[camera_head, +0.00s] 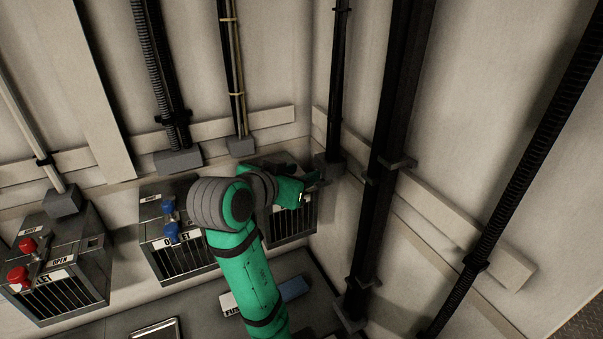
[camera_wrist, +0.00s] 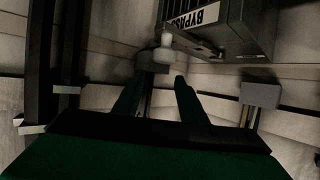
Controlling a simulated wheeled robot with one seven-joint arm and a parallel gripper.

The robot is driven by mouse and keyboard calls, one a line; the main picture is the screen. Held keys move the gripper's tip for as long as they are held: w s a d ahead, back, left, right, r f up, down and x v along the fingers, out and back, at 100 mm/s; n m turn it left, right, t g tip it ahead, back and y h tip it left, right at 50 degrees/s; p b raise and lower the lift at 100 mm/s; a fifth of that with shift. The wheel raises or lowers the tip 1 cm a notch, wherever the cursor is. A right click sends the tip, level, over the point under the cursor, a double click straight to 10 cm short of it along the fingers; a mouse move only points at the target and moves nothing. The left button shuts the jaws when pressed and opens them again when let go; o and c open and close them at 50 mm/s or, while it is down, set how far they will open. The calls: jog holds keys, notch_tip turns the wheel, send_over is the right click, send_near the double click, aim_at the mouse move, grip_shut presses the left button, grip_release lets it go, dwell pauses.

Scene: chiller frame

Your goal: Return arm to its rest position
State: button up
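My gripper (camera_wrist: 156,84) shows in the wrist view as two dark green fingers with a clear gap between them. It is open and nothing is held. In the head view my green arm reaches up to the wall corner, and my gripper (camera_head: 314,182) is partly hidden beside the rightmost box (camera_head: 292,225). In the wrist view a metal box labelled BYPASS (camera_wrist: 240,30) is beyond the fingers. A pale knob (camera_wrist: 166,40) lies just ahead of the fingertips and looks apart from them.
In the head view, a box with blue knobs (camera_head: 160,262) and one with red knobs (camera_head: 65,290) line the wall to the left. Dark vertical pipes (camera_head: 392,110) run close on the right. A blue-and-white object (camera_head: 294,288) lies below, beside my arm.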

jog(key=f+n+t, duration=0.1)
jog(key=n+t, duration=0.3)
jog(key=a+f+n+t, duration=0.1)
jog(key=n+t, duration=0.1)
jog(key=n, duration=0.1)
jog(key=shift+w+f+t+y, duration=0.15)
jog(key=shift+f+t+y, duration=0.15)
jog(key=shift+f, duration=0.05)
jog(key=s+a+n+t+y, duration=0.2)
jog(key=s+n+t, duration=0.2)
jog(key=s+n, duration=0.1)
jog(key=s+a+f+m+g+y, duration=0.1)
jog(key=s+f+g+y, duration=0.1)
jog(key=s+f, duration=0.9)
jog(key=s+a+f+g+y, duration=0.15)
jog(key=s+f, duration=0.55)
jog(key=f, duration=0.7)
jog(key=s+d+f+m+g, duration=0.1)
jog(key=s+f+m, duration=0.1)
jog(key=s, duration=0.9)
jog(key=s+d+f+m+g+y, duration=0.1)
jog(key=s+f, duration=0.4)
jog(key=s, duration=0.7)
jog(key=shift+d+f+m+g, duration=0.2)
jog(key=shift+m+g, duration=0.35)
jog(key=shift+m, duration=0.25)
